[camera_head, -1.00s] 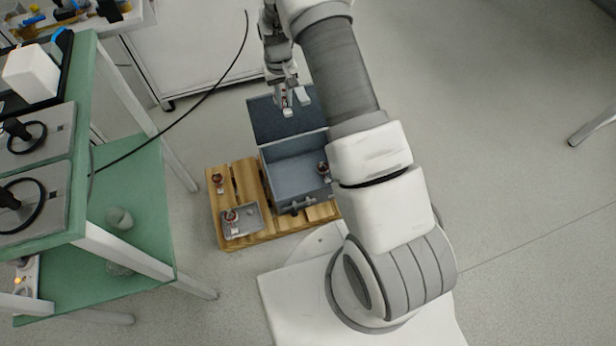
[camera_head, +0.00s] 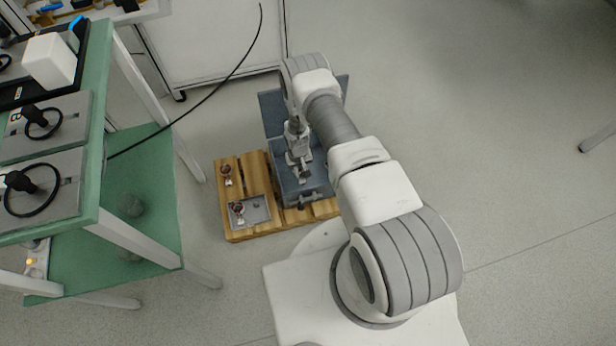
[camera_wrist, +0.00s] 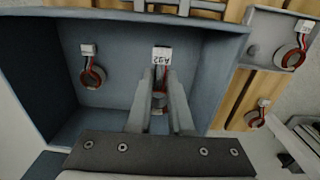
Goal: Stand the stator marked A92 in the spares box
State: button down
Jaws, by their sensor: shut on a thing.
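The stator marked A92 (camera_wrist: 162,58) is between the fingers of my gripper (camera_wrist: 160,88) in the wrist view. Its white label and wires show beyond the fingertips; its ring is mostly hidden by the fingers. My gripper (camera_head: 303,174) is over the blue-grey spares box (camera_wrist: 207,88) in the head view. The box (camera_head: 323,192) is open, its lid (camera_head: 273,112) swung to the back. Another stator (camera_wrist: 93,72), with a white tag, is inside the box, apart from the held one. I cannot tell whether the held stator touches the floor.
The box is on a wooden pallet (camera_head: 262,228). A grey tray (camera_head: 262,219) beside it holds a stator (camera_head: 238,209), and another stator (camera_head: 226,173) is on the pallet behind the tray. A green bench (camera_head: 105,150) stands at the left.

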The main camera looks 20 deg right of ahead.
notch_tip(320, 180, down, 9)
jog(key=b, duration=0.3)
jog(key=shift+r, duration=0.3)
jog(key=c, duration=1.3)
grip_release()
jog(key=o, duration=0.5)
jog(key=shift+c, duration=0.2)
